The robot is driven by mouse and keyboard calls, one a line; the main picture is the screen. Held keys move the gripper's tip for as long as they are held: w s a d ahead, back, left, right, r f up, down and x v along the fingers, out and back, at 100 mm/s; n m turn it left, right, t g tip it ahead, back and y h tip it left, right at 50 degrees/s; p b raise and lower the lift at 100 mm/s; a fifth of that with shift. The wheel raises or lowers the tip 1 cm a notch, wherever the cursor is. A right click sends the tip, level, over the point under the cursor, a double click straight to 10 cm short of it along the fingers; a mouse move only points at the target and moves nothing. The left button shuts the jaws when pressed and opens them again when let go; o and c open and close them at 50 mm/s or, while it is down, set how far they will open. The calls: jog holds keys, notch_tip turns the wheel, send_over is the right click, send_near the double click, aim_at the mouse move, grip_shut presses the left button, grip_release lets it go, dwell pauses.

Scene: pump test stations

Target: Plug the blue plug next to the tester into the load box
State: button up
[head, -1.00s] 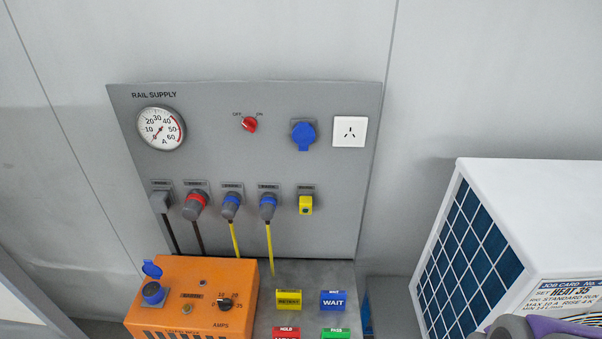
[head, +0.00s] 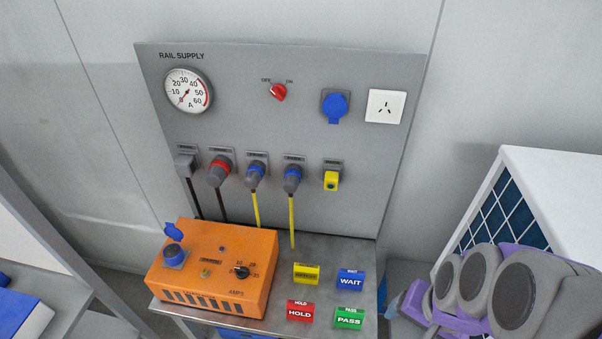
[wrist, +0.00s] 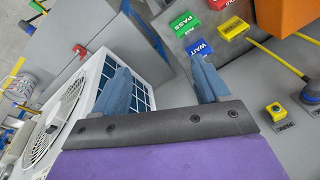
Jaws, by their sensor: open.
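The orange box (head: 215,275) with an AMPS dial, which I take as the load box, stands on the grey bench. Its blue socket (head: 174,254) has its lid flipped up and looks empty. Two grey plugs with blue collars, a left one (head: 257,174) and a right one (head: 292,178), sit in the panel's lower row with yellow cables hanging down. I cannot tell a tester or which plug is beside it. My gripper (wrist: 163,85) is open and empty in the wrist view, its two blue fingers apart. In the head view it is low at the right, well away from the plugs.
WAIT (head: 350,280), HOLD (head: 299,312) and PASS (head: 349,318) blocks stand on the bench. A white unit (head: 560,185) is at the right.

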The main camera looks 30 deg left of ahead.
jog(key=w+a+f+m+t+y+b, duration=0.1)
jog(key=w+a+f+m+t+y, duration=0.15)
jog(key=w+a, duration=0.65)
jog(key=w+a+f+m+t+y+b, duration=0.1)
jog(key=w+a+m+t, duration=0.25)
jog(key=w+a, duration=0.5)
jog(key=m+t+b, duration=0.2)
jog(key=m+t, duration=0.5)
jog(key=t, duration=0.3)
send_near(291, 182)
jog(key=w+a+f, duration=0.1)
jog(key=w+f, duration=0.1)
jog(key=w, duration=0.1)
jog(key=shift+r+y, duration=0.1)
jog(key=shift+y, duration=0.15)
